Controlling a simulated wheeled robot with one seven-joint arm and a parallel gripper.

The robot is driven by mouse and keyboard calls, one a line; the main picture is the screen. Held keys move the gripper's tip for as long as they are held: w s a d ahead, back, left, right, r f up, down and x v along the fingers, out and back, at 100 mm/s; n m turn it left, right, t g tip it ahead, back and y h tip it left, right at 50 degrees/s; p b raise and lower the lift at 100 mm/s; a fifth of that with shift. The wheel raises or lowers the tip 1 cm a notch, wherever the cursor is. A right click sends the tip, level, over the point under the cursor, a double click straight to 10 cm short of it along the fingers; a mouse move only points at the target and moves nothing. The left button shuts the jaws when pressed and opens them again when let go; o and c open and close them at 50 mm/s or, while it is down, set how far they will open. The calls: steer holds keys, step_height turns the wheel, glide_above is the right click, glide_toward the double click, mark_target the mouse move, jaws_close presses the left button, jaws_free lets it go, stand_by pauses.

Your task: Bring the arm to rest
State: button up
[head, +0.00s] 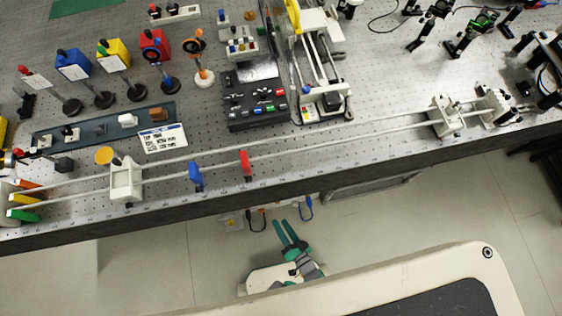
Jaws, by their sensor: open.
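My gripper (290,234) is in the head view at the lower middle. Its two teal fingers are apart and empty, and they point up toward the front edge of the bench (330,187). It looks to be clear of the bench, over the floor side. My white arm link (268,279) shows just behind it. The rest of my arm is hidden behind my own pale body at the bottom of the picture.
On the bench, a long double rail (340,134) runs near the front edge, carrying a white carriage (125,180), a blue clip (195,176) and a red clip (245,164). A black control box (254,96) stands behind. Cables (306,208) hang below the edge. The floor (430,215) is clear to the right.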

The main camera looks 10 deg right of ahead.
stand_by(0.4)
steer(key=s+a+r+n+h, duration=0.1)
steer(key=r+n, duration=0.1)
steer(key=r, duration=1.3)
steer(key=s+a+r+n+h, duration=0.2)
steer(key=r, duration=1.3)
steer(key=s+a+r+n+t+h, duration=0.1)
steer(key=r+n, duration=0.2)
steer(key=r, duration=1.2)
steer(key=shift+s+a+h, duration=0.25)
steer(key=shift+s+h, duration=0.05)
steer(key=shift+s, duration=0.05)
steer(key=shift+c, duration=1.4)
